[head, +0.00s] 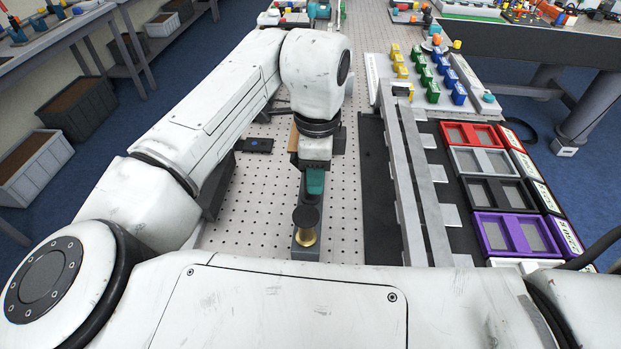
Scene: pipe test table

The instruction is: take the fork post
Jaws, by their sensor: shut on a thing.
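My gripper (314,163) hangs at the end of my arm over the pegboard table, in the middle of the head view. It is shut on a teal piece (315,182), which I take to be the fork post. The fingers and the arm hide much of it, and I cannot make out a fork shape. A dark-topped post with a brass foot (306,232) stands upright just nearer to me, on a grey block (306,252). I cannot tell whether the teal piece touches the block.
Grey rails (418,190) run along the right of the pegboard (262,195). Beyond them lie coloured trays (503,232). Yellow, green and blue blocks (441,75) stand farther back. A small dark plate (258,145) lies left of my gripper. Open board shows on both sides.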

